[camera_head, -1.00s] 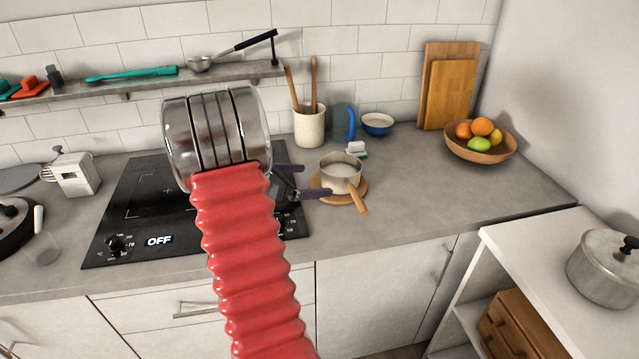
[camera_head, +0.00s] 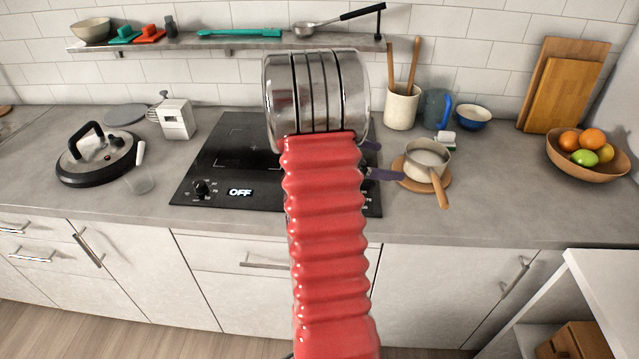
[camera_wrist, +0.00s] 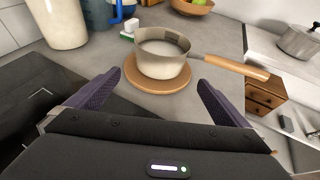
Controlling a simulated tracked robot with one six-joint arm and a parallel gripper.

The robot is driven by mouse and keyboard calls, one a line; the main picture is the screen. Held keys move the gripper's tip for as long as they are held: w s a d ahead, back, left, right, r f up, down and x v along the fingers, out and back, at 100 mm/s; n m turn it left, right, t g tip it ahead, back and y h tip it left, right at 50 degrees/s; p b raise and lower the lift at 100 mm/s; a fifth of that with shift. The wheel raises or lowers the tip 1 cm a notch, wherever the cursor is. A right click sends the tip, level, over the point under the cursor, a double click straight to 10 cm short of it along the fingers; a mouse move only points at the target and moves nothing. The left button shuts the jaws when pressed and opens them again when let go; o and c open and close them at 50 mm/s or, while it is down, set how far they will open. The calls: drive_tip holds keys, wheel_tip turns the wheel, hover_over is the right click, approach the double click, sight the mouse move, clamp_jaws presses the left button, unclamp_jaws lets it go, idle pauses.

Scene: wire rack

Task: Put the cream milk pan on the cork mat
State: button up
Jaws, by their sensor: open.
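The cream milk pan (camera_head: 426,160) stands upright on the round cork mat (camera_head: 403,178) on the counter, right of the hob. In the wrist view the pan (camera_wrist: 160,62) sits on the mat (camera_wrist: 150,85), and its wooden handle points right. My gripper (camera_wrist: 150,92) is open and empty. Its two purple fingers (camera_head: 384,174) reach toward the pan from the left, apart from it. In the head view my red arm and its metal section hide most of the gripper.
A black hob (camera_head: 225,160) lies left of the pan. Behind the pan stand a utensil crock (camera_head: 401,108), a blue-handled jug (camera_head: 436,108), a blue bowl (camera_head: 473,118) and a small white sponge-like block (camera_head: 446,138). A fruit bowl (camera_head: 585,165) is at right. Counter between is clear.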

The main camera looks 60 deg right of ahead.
drive_tip(key=w+a+r+m+t+y, duration=0.1)
drive_tip(key=w+a+r+m+t, duration=0.15)
drive_tip(key=a, duration=0.65)
drive_tip(key=w+a+r+m+t+y, duration=0.1)
drive_tip(key=w+a+r+m+t, duration=0.15)
drive_tip(key=a, duration=0.65)
drive_tip(key=w+a+r+m+t+y, duration=0.1)
drive_tip(key=w+a+r+t+y, duration=0.15)
drive_tip(key=a, duration=0.65)
drive_tip(key=a+r+m+t+y, duration=0.1)
drive_tip(key=a+m+t+y, duration=0.1)
drive_tip(key=a, duration=1.2)
drive_tip(key=s+a+r+m+t+y, duration=0.1)
drive_tip(key=a+t+y, duration=0.3)
drive_tip(key=a, duration=1.1)
drive_tip(key=shift+s+m, duration=0.25)
drive_tip(key=shift+m, duration=0.55)
